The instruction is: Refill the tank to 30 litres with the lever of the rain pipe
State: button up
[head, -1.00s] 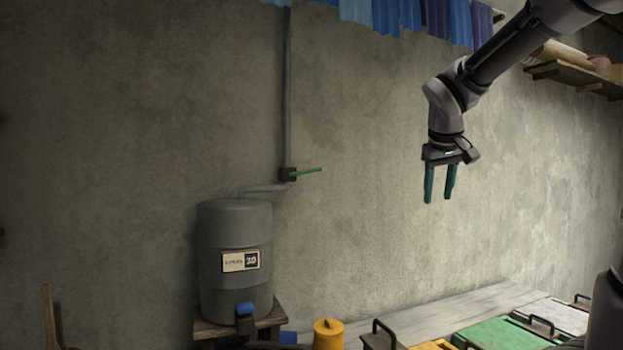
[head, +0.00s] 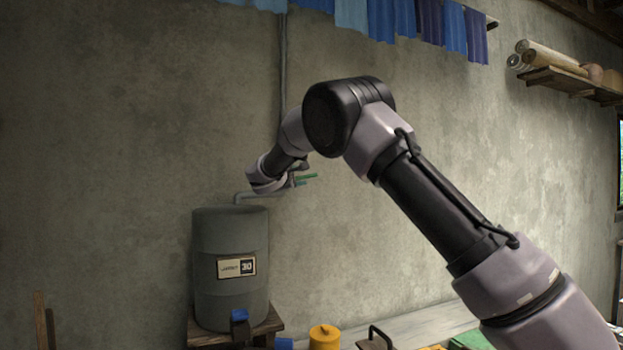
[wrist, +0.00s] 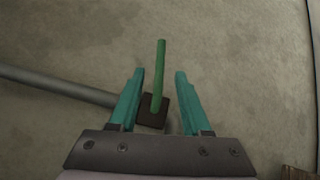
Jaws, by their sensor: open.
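The grey tank (head: 228,300) stands on a small wooden stand at the left, with a label (head: 237,267) that shows 30. The rain pipe (head: 283,75) runs down the wall and bends into the tank's top. Its green lever (head: 306,177) sticks out to the right in the head view, partly hidden by my arm. In the wrist view the lever (wrist: 160,75) points up from a dark valve block (wrist: 152,112). My gripper (wrist: 154,75) is open, with one teal finger on each side of the lever and a gap on both sides. In the head view my arm mostly hides the gripper.
A blue tap (head: 239,315) is at the tank's lower front. A yellow canister (head: 324,337) stands to its right. Blue cloths (head: 400,18) hang above, and a shelf with rolls (head: 565,78) is at the upper right. The wall around the lever is clear.

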aim_at(311, 177)
jog(key=x, duration=1)
jog(key=shift+w+d+f, duration=0.1)
jog(key=shift+w, duration=0.1)
grip_shut()
jog(key=shift+f, duration=0.1)
dwell(1.0)
